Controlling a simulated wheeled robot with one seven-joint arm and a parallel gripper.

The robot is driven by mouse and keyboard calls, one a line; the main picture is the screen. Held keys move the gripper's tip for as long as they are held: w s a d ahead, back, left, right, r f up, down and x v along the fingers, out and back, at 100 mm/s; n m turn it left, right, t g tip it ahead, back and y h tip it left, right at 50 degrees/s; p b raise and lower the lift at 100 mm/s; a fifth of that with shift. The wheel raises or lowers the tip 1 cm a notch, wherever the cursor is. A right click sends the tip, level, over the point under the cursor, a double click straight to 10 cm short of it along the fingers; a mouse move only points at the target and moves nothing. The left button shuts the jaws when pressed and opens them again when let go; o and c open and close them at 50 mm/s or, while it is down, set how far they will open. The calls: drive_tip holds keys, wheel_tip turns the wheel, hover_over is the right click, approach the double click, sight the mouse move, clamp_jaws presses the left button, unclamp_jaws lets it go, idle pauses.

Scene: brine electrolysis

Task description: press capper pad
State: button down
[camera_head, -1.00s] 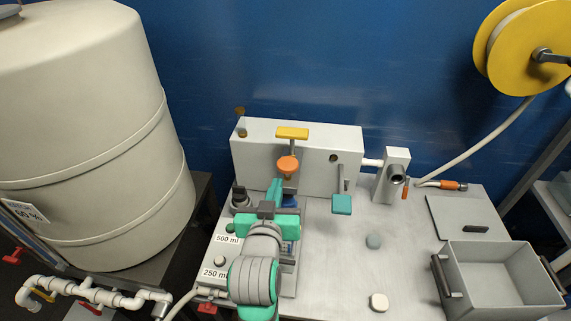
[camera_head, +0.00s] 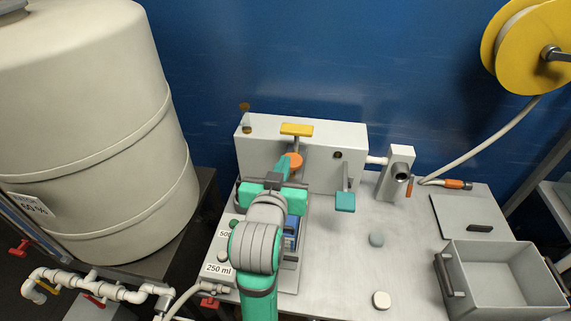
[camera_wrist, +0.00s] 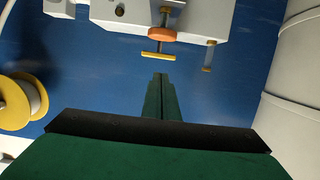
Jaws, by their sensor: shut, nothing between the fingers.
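A yellow plate (camera_head: 297,129) sits on a stem at the top of the grey box (camera_head: 258,152). An orange disc (camera_head: 296,161) is below it at the box's front. A teal pad (camera_head: 345,202) hangs from an arm farther right. No label shows which of these is the capper pad. My gripper (camera_head: 291,160) is shut and empty, its tips in front of the orange disc and partly covering it. In the wrist view my gripper (camera_wrist: 160,76) points toward the yellow plate (camera_wrist: 158,59), with the orange disc (camera_wrist: 165,34) beyond. Contact cannot be told.
The labelled panel (camera_head: 218,268) is at front left, and a blue item (camera_head: 291,235) is partly hidden by my arm. A pipe fitting (camera_head: 397,172) is right of the box. A grey bin (camera_head: 500,275) stands at right. The bench's middle right is mostly clear.

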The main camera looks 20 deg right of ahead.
drive_tip(key=w+d+f, duration=0.1)
drive_tip(key=w, duration=0.1)
drive_tip(key=w+d+f, duration=0.1)
drive_tip(key=w+f, duration=0.1)
drive_tip(key=w, duration=0.1)
drive_tip(key=w+d+f, duration=0.1)
drive_tip(key=w, duration=0.1)
drive_tip(key=shift+w+d+f, duration=0.25)
drive_tip(key=shift+w+f, duration=0.1)
drive_tip(key=shift+f, duration=0.75)
